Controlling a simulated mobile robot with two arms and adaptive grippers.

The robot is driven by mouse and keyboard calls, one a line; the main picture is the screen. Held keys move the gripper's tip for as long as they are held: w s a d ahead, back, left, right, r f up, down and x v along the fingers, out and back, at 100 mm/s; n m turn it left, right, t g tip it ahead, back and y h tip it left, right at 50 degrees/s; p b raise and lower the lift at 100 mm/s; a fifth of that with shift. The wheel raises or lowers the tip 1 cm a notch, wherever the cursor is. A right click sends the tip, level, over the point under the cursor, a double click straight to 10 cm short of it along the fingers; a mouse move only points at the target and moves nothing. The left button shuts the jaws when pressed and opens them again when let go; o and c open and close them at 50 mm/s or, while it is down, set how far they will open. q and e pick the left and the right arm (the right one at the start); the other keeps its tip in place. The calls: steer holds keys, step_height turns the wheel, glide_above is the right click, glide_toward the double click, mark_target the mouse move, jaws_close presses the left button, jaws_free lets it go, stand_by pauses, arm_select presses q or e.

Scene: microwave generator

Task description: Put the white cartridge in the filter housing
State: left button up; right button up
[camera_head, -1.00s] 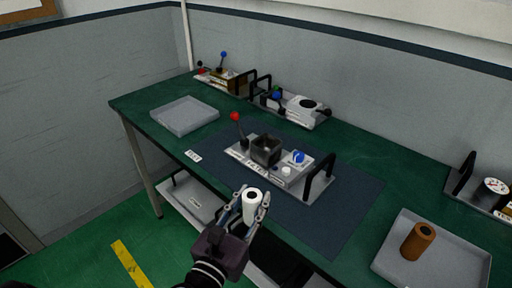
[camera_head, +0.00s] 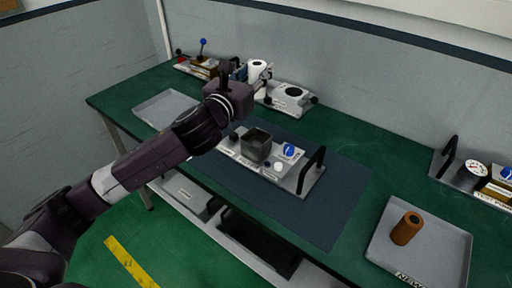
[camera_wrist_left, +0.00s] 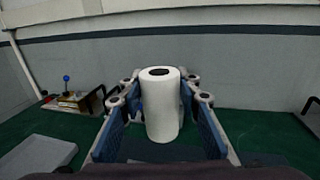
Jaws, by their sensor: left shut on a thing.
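My left gripper (camera_head: 246,72) is shut on the white cartridge (camera_head: 258,68), a white roll-like cylinder with a dark hole in its top. In the left wrist view the cartridge (camera_wrist_left: 161,108) stands upright between the blue finger pads. In the head view it is at the back of the bench, beside a white unit with a dark round opening (camera_head: 292,92). A unit with a dark, open square box (camera_head: 256,147) sits on the blue mat. I cannot tell from the labels which one is the filter housing. My right gripper is not in view.
An empty grey tray (camera_head: 165,108) is at the left. Black handles, levers and a gauge unit (camera_head: 474,172) rise from the bench. The mat's right part (camera_head: 335,190) is clear.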

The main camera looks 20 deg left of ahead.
arm_select(q)
steer(key=shift+w+a+r, duration=0.2)
steer(key=shift+w+r, duration=0.05)
steer(key=shift+r, duration=0.45)
steer(key=b, duration=0.1)
glide_above(268, 148)
steer(key=a, duration=0.4)
step_height(268, 148, down, 15)
steer(key=shift+w+f+b, duration=0.2)
steer(key=shift+f+b, duration=0.2)
steer(key=shift+f, duration=1.85)
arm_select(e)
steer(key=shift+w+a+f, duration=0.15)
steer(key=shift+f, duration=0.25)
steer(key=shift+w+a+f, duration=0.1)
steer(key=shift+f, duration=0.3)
arm_select(q)
steer(key=shift+f+b, duration=0.4)
steer(key=shift+f, duration=0.25)
steer(key=o, duration=1.2)
steer(key=shift+c, duration=0.2)
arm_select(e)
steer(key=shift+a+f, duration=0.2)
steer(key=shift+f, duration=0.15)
